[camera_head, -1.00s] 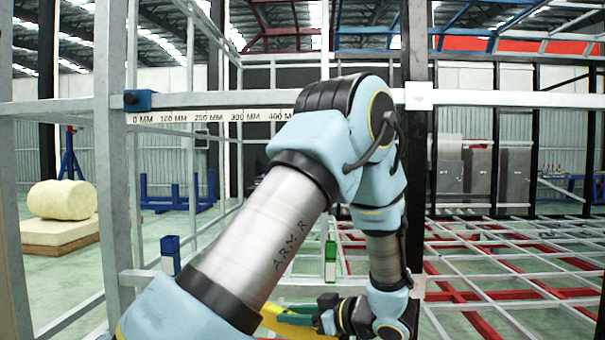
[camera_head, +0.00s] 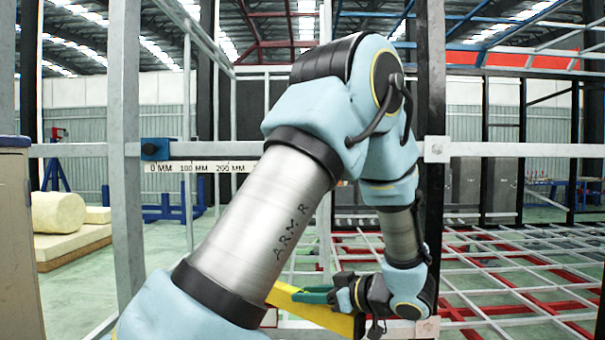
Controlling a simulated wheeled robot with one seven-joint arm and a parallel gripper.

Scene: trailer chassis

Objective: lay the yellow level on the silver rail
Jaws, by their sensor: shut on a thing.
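The yellow level (camera_head: 338,318) is in the lower middle of the head view, tilted down to the right. My gripper (camera_head: 312,296) has green fingers and is shut on the level. My arm hides the level's left end. A silver rail (camera_head: 520,150) runs across the frame well above the level in the picture. A lower rail is mostly hidden behind my arm, with a pale bracket (camera_head: 428,327) near its right end. I cannot tell whether the level touches it.
A measuring strip (camera_head: 190,167) and a blue clamp (camera_head: 155,149) are on the upper rail. A silver post (camera_head: 125,200) stands left of my arm and a black post (camera_head: 432,210) right of it. A tan cabinet edge (camera_head: 20,240) is at far left. A red and silver floor frame (camera_head: 510,270) lies beyond.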

